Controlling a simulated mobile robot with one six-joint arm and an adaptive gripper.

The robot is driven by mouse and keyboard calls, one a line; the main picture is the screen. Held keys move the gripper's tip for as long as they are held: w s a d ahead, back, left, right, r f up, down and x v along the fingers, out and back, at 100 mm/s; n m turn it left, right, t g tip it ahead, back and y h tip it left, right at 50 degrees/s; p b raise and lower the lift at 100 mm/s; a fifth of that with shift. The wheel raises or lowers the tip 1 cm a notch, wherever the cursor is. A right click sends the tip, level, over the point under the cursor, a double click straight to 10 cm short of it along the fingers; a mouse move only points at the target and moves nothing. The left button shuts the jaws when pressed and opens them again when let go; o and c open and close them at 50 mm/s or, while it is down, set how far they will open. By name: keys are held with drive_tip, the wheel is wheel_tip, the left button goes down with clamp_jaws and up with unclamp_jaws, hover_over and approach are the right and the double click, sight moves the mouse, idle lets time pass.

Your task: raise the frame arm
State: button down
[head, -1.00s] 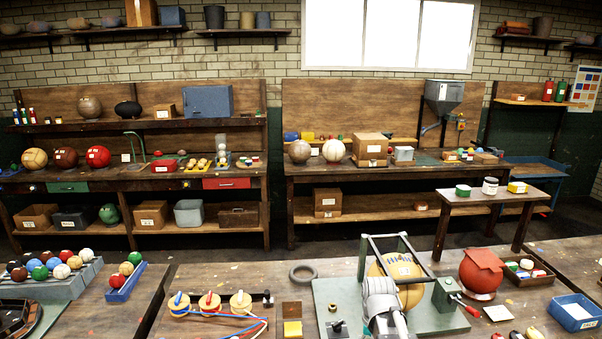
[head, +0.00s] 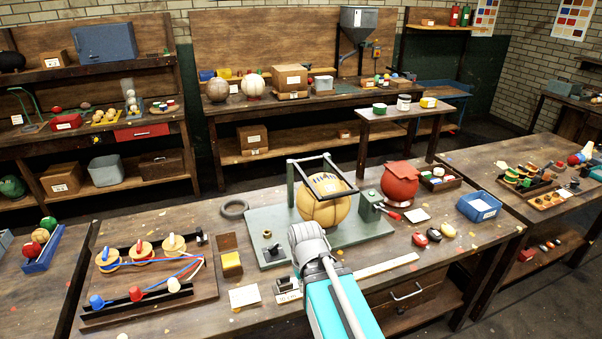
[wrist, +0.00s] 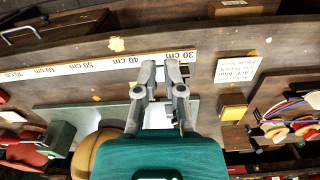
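The frame arm (head: 322,157) is a dark rectangular metal frame on a green base plate (head: 268,259) on the front bench. In the head view it lies across the upper part of a tan ball (head: 322,211); its exact tilt is hard to tell. A green block with a red-tipped handle (head: 372,207) stands to the right of the ball. My gripper (wrist: 161,68) shows in the wrist view with two grey fingers apart and nothing between them. Its teal body hides part of the ball (wrist: 88,150) and plate. In the head view my arm hides the fingers.
A ruler strip (head: 388,266) lies on the bench in front of the plate.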

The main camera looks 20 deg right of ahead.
drive_tip(key=w+d+f+n+h+b, duration=0.6)
drive_tip(key=w+d+n+h+b, duration=0.35)
drive_tip(key=w+b, duration=0.25)
drive_tip(key=w+a+r+n+t+h+b, duration=0.1)
drive_tip(key=w+r+n+h+b, duration=0.4)
drive_tip(key=w+n+h+b, duration=0.6)
drive_tip(key=shift+w+a+n+t+b, duration=0.15)
drive_tip(key=shift+w+n+t+b, duration=0.25)
drive_tip(key=shift+n+t, duration=0.45)
drive_tip(key=shift+r, duration=0.1)
drive_tip(key=w+d+r+p, duration=0.2)
drive_tip(key=d+r+p, duration=0.4)
drive_tip(key=d, duration=0.3)
drive_tip(key=shift+d, duration=0.3)
drive_tip(key=shift+w, duration=0.1)
